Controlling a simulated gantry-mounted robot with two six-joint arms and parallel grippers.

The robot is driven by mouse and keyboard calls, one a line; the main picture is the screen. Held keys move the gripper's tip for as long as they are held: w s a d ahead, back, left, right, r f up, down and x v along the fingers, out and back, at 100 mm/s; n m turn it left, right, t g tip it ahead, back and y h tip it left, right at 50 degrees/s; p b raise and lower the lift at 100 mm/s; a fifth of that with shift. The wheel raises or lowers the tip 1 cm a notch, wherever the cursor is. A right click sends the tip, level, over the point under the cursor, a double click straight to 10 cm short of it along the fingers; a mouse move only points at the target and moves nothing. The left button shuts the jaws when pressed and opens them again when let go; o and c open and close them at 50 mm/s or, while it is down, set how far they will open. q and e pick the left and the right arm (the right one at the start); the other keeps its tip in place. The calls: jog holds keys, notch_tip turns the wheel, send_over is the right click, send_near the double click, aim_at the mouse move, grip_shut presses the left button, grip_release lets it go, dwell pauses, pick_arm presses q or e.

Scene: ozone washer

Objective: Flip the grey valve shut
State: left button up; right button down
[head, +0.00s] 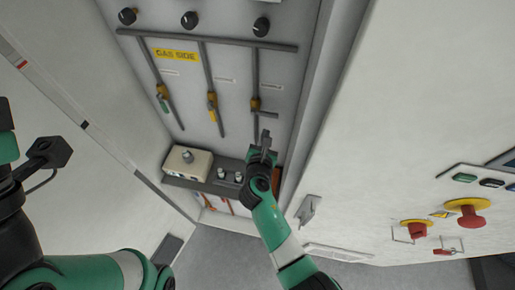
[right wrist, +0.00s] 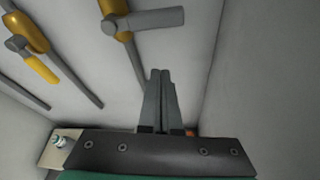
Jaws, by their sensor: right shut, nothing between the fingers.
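The grey valve (head: 256,103) sits on the rightmost of three vertical pipes on the panel, with a brass-yellow body. Its grey handle (right wrist: 150,20) points right, crosswise to its pipe, at the top of the right wrist view. My right gripper (head: 265,142) is just below the valve in the head view. In the right wrist view its fingers (right wrist: 160,75) are together and empty, with a visible gap between the tips and the handle. My left arm shows at the left edge of the head view, but its gripper fingers do not.
A yellow-handled valve (head: 212,102) and a green-handled valve (head: 162,98) are on the pipes to the left. A beige box (head: 188,165) stands on a dark ledge below. A wall with red buttons (head: 467,219) is at the right. Black knobs (head: 190,20) are above.

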pick_arm(q)
jog(key=shift+r+p, duration=1.15)
jog(key=shift+r, duration=1.1)
pick_arm(e)
jog(key=v, duration=0.8)
jog(key=shift+a+r, duration=0.3)
jog(key=shift+r, duration=0.05)
jog(key=shift+w, duration=0.15)
